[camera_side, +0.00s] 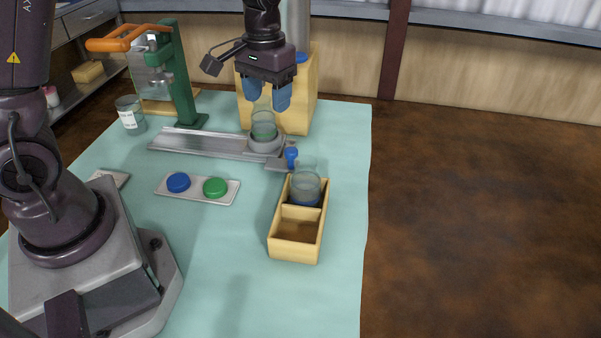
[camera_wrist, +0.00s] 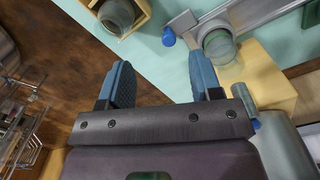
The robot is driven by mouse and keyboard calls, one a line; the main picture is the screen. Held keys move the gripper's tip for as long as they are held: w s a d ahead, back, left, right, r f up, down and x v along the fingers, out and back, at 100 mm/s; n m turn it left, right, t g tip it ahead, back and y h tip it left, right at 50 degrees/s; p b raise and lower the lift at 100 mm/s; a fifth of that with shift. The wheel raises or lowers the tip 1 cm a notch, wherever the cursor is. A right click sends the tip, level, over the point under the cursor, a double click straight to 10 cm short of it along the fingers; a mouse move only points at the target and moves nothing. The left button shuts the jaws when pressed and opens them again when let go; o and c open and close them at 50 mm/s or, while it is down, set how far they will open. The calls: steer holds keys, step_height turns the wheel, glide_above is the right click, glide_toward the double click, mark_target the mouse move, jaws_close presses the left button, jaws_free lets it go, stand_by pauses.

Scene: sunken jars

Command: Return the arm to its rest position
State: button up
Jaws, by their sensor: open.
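My gripper (camera_side: 267,104) is open, with its two blue fingers pointing down, raised at the far side of the table. In the wrist view the gap between the fingers (camera_wrist: 160,80) is empty, with floor and cloth edge behind it. A clear jar with green at its base (camera_side: 263,124) stands upright in a grey round holder (camera_side: 266,142) on a metal rail; in the side view it appears just below the fingers. The wrist view shows this jar (camera_wrist: 219,47) off to the right, apart from the fingers.
A two-compartment wooden box (camera_side: 273,236) holds an upright jar with blue at its bottom (camera_side: 305,188) in the far compartment. A white tray (camera_side: 198,195) carries blue and green lids. A green press (camera_side: 180,75), labelled jar (camera_side: 130,117) and wooden block (camera_side: 305,105) stand behind. The front cloth is clear.

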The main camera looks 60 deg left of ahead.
steer(key=s+d+r+m+t, duration=0.2)
steer(key=s+r+t, duration=0.1)
steer(key=s+r, duration=0.3)
steer(key=s+d+r+m+t, duration=0.1)
steer(key=s+d+r+t, duration=0.1)
steer(key=s+r, duration=0.4)
steer(key=s+d, duration=0.1)
steer(key=s, duration=0.3)
steer(key=shift+s+d+r+m+t, duration=0.25)
steer(key=shift+s+r+m+t, duration=0.05)
steer(key=shift+s+m+t, duration=0.1)
steer(key=shift+c, duration=0.4)
